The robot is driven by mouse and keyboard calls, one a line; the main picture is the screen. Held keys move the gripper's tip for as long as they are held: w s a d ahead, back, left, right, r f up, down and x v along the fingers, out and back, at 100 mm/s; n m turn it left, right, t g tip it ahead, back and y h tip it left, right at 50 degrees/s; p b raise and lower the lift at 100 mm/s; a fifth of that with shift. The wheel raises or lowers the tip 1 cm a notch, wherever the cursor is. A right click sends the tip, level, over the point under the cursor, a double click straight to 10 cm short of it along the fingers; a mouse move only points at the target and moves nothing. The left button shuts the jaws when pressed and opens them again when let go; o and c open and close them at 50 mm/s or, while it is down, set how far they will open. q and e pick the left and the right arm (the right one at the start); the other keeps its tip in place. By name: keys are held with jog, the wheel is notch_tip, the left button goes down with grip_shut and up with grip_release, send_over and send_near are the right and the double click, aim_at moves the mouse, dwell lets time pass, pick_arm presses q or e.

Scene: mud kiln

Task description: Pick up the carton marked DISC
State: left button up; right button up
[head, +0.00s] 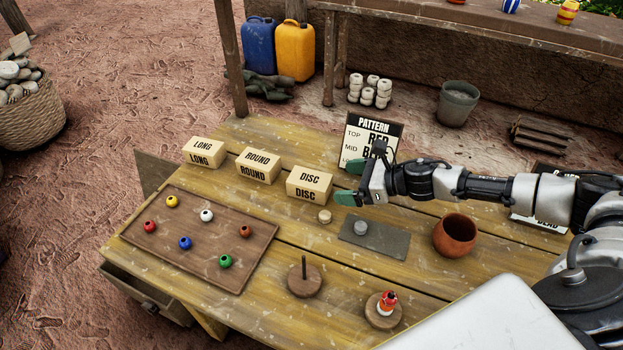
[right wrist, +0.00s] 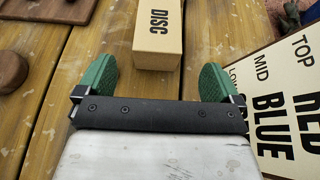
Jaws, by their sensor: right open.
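The DISC carton (head: 309,184) is a tan box with black lettering, the rightmost of three cartons on the wooden table. It also shows in the right wrist view (right wrist: 158,45), lying between the lines of my two green fingertips and just ahead of them. My right gripper (head: 352,184) is open and empty, just to the right of the carton and apart from it. Its green fingers show in the right wrist view (right wrist: 156,78). My left gripper is not in view.
The ROUND carton (head: 257,166) and LONG carton (head: 203,153) stand to the left. A PATTERN board (head: 358,139) stands close behind my gripper.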

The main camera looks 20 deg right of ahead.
aim_at(326, 182)
jog(key=x, duration=0.2)
jog(key=shift+w+a+r, duration=0.15)
jog(key=shift+a, duration=0.25)
jog(key=shift+f+p+x, duration=0.1)
jog(key=shift+p+x, duration=0.35)
jog(key=shift+x, duration=1.1)
jog(key=shift+f+p+x, duration=0.15)
jog(key=shift+p+x, duration=0.25)
jog(key=shift+x, duration=1.15)
jog(key=shift+d, duration=0.15)
jog(key=c, duration=1.1)
jog(key=shift+c, duration=0.3)
jog(key=shift+r, duration=0.15)
